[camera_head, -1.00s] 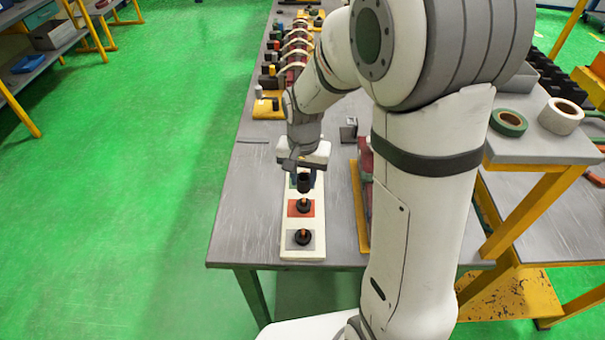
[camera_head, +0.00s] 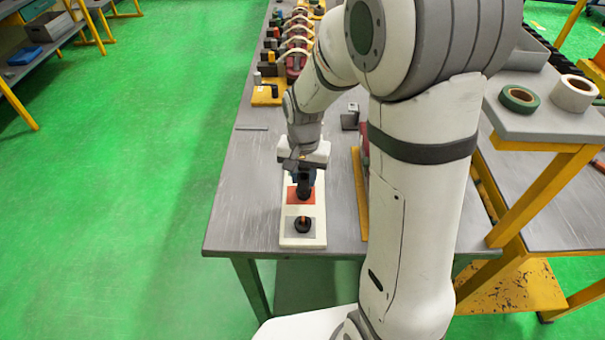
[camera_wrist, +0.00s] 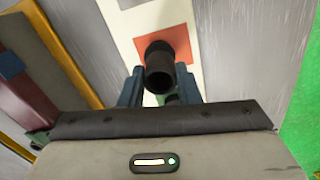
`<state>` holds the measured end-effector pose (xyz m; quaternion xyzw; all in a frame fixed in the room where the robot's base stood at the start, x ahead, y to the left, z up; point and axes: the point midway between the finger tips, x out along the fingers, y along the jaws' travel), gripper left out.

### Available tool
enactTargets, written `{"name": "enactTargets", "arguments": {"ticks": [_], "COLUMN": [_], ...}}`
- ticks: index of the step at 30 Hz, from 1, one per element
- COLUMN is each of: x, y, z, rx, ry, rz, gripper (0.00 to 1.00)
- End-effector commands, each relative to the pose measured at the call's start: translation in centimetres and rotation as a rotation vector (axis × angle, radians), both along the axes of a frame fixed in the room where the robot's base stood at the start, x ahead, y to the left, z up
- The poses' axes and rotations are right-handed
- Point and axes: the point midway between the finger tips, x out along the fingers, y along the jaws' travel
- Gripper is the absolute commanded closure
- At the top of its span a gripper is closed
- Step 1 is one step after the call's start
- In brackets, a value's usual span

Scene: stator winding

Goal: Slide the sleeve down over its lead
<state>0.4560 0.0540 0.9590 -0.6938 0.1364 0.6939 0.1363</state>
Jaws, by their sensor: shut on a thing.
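A white board (camera_head: 288,234) on the bench carries an orange square (camera_head: 293,199) and a grey square (camera_head: 317,232). A copper lead with a black base (camera_head: 303,223) stands on the grey square. My gripper (camera_head: 303,176), with blue fingers, is shut on a black tubular sleeve (camera_head: 305,189) over the orange square. In the wrist view the sleeve (camera_wrist: 160,72) sits upright between the fingers, its open dark end towards the camera. The orange square's lead is hidden, so I cannot tell whether the sleeve is around it. A bit of green shows below the sleeve.
A red part on a yellow-edged base (camera_head: 359,190) lies right of the board. A small metal block (camera_head: 350,118) stands beyond it. Several stator-like fixtures line the far bench. Tape rolls (camera_head: 519,99) lie on a raised shelf at right. The bench left of the board is clear.

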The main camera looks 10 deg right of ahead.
Motion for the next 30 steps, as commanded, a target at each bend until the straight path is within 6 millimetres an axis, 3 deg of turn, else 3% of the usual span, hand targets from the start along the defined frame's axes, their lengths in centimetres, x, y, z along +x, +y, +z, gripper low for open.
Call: {"name": "enactTargets", "arguments": {"ticks": [1, 2, 11, 20, 30], "x": [0.0, 0.0, 0.0, 0.1, 0.1], "y": [0.0, 0.0, 0.0, -0.1, 0.0], "z": [0.0, 0.0, 0.0, 0.5, 5.8], "rx": [0.0, 0.0, 0.0, 0.0, 0.0], "ry": [0.0, 0.0, 0.0, -0.002, -0.004], "rz": [0.0, 0.0, -0.001, -0.001, -0.001], "gripper": [0.92, 0.7, 0.45, 0.45, 0.45]}}
